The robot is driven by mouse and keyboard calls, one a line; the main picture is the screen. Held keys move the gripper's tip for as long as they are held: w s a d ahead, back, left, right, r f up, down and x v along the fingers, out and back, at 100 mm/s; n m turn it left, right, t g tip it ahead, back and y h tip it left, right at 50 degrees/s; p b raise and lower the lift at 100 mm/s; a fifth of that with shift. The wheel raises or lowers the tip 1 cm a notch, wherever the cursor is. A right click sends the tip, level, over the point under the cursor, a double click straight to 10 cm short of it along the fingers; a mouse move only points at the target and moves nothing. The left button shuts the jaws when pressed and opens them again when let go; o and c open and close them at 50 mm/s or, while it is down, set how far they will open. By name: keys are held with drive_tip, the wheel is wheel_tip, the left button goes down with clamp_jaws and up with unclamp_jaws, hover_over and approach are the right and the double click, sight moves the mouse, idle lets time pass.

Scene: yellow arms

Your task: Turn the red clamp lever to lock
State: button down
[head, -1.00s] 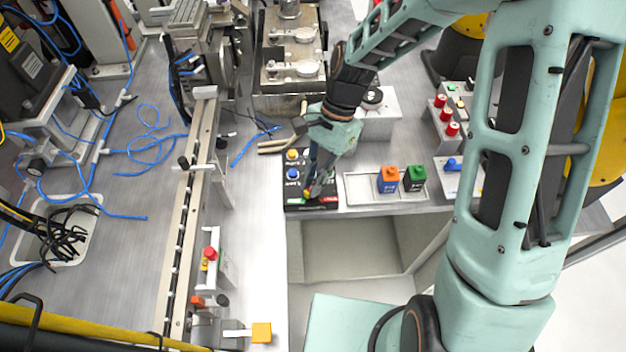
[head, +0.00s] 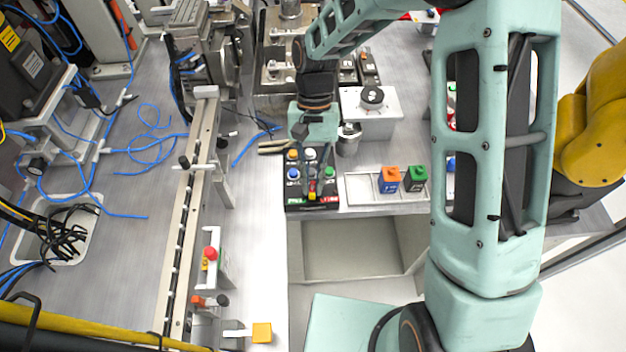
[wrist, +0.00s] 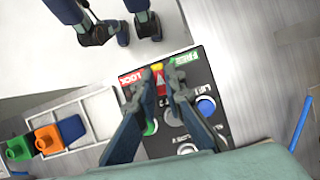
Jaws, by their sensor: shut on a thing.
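The red clamp lever (wrist: 158,78) is on a black control panel (head: 291,207), between a red LOCK label (wrist: 132,76) and a green FREE label (wrist: 184,57). In the head view the lever (head: 312,186) points toward the panel's front edge, with a yellow mark (head: 312,197) beyond it. My gripper (wrist: 157,86) is shut on the lever, one finger on each side. It reaches down from above in the head view (head: 313,176). The fingers hide part of the lever and its pivot.
An open bin (head: 345,250) lies in front.

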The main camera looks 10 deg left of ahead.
drive_tip(key=n+h, duration=0.1)
drive_tip(key=n, duration=0.1)
drive_tip(key=n+t+h, duration=0.1)
drive_tip(key=n, duration=0.2)
drive_tip(key=shift+a+n, duration=0.15)
drive_tip(key=shift+n, duration=0.15)
drive_tip(key=shift+n+t+h+b, duration=0.5)
drive_tip(key=shift+n+t+h, duration=0.1)
drive_tip(key=shift+n, duration=1.6)
drive_tip(key=c, duration=2)
unclamp_jaws()
drive_tip(key=shift+s, duration=0.1)
drive_tip(key=v, duration=1.2)
